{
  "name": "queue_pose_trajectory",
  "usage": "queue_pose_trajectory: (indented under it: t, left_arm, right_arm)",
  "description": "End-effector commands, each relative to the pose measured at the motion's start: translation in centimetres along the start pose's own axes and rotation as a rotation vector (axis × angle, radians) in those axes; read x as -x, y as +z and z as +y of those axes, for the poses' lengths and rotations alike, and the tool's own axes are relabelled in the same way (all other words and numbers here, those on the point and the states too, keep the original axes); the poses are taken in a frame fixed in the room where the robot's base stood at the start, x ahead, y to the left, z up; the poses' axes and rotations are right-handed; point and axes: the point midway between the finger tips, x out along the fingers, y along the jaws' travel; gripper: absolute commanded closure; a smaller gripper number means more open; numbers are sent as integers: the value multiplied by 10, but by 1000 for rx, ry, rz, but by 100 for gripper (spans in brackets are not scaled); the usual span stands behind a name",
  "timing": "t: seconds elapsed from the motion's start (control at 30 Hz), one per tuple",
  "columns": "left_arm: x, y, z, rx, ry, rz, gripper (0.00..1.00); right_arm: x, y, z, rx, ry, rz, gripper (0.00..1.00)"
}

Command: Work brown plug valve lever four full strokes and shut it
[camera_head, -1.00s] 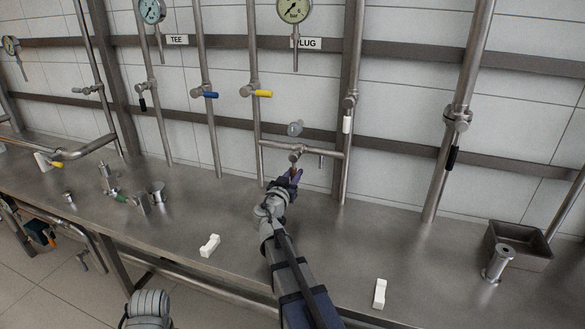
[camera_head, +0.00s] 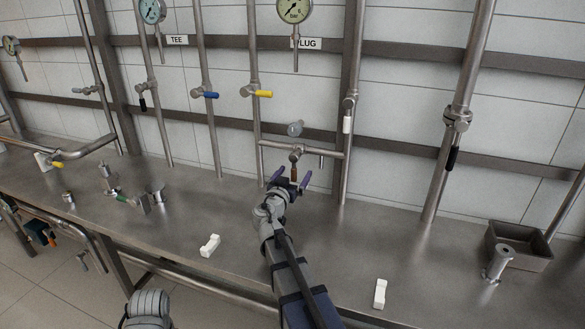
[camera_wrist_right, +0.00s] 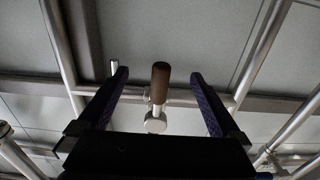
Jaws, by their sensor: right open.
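The plug valve sits on the horizontal pipe below the PLUG label (camera_head: 306,44). Its brown lever (camera_head: 294,173) points down from the valve body (camera_head: 296,154). My right gripper (camera_head: 291,180) is open, with one purple finger on each side of the lever. In the right wrist view the brown lever (camera_wrist_right: 160,82) stands between the spread fingers of the right gripper (camera_wrist_right: 163,78), with a visible gap on both sides. My left gripper is not in view.
Yellow (camera_head: 263,94) and blue (camera_head: 211,95) levers are on pipes to the left, a white lever (camera_head: 347,124) to the right. White blocks (camera_head: 210,245) (camera_head: 380,293) lie on the steel bench. A metal tray (camera_head: 521,247) stands at right.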

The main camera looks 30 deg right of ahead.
Motion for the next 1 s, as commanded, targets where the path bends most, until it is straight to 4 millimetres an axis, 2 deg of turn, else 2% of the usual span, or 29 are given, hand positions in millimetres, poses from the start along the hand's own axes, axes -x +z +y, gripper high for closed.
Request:
queue_pose_trajectory:
  t: [0.2,0.7,1.0]
  left_arm:
    - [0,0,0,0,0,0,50]
    - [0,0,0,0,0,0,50]
    - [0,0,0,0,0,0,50]
  right_arm:
    - [5,0,0,0,-1,0,0]
    - [73,0,1,0,-2,0,0]
    - [80,0,0,0,1,0,0]
